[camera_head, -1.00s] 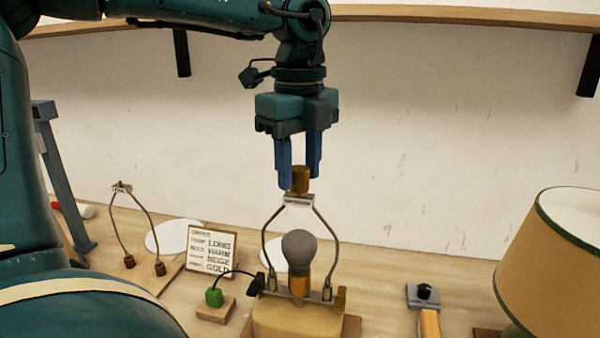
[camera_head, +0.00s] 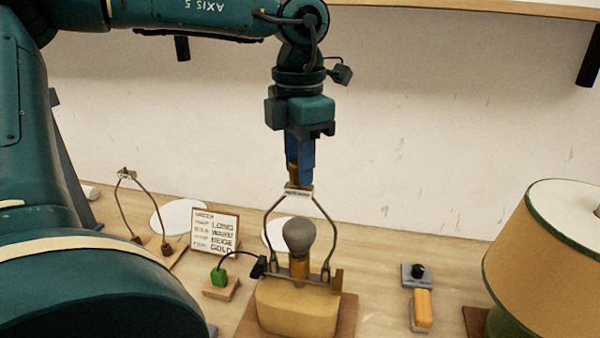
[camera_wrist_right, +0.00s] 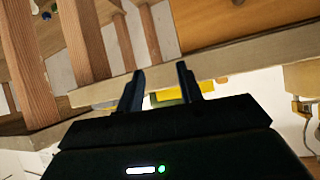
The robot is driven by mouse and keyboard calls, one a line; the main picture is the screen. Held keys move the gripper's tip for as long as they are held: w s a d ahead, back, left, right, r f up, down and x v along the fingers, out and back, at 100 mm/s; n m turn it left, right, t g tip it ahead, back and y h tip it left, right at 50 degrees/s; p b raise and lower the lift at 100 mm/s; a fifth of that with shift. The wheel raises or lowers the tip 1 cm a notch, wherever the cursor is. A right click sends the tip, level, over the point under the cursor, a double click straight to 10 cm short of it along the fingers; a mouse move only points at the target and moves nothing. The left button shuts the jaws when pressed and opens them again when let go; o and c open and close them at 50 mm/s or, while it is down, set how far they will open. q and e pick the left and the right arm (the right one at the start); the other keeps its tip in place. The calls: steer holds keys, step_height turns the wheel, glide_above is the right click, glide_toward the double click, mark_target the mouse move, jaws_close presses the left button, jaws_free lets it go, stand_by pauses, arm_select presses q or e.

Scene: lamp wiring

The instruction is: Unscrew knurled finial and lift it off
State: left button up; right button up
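The brass finial (camera_head: 293,174) stands at the top of the wire harp (camera_head: 273,212) of the lamp in the middle, above a small labelled plate (camera_head: 298,190). My left gripper (camera_head: 300,174) points straight down at the finial. Its blue fingers overlap each other in the head view and partly cover the finial, so whether they press on it is hidden. A grey bulb (camera_head: 298,236) stands inside the harp on a tan lamp base (camera_head: 297,308). My right gripper (camera_wrist_right: 160,88) shows only in the right wrist view, with its dark fingers apart and nothing visibly held.
A switch (camera_head: 417,272) and an orange-handled piece (camera_head: 423,309) lie right of the lamp. A shaded lamp (camera_head: 548,260) stands at far right.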

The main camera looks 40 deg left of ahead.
arm_select(q)
jaws_close()
steer(key=shift+n+b, duration=0.35)
steer(key=shift+n, duration=0.05)
steer(key=shift+r, duration=0.15)
steer(key=shift+r+p, duration=0.1)
steer(key=shift+p, duration=0.2)
arm_select(e)
steer(key=shift+a+r, duration=0.1)
steer(key=shift+r, duration=0.25)
arm_select(q)
steer(key=shift+r, duration=0.25)
arm_select(e)
steer(key=shift+r, duration=0.1)
arm_select(q)
steer(key=shift+r, duration=0.15)
arm_select(e)
steer(key=shift+s, duration=0.1)
arm_select(q)
steer(key=shift+r+p, duration=0.1)
steer(key=shift+p, duration=0.25)
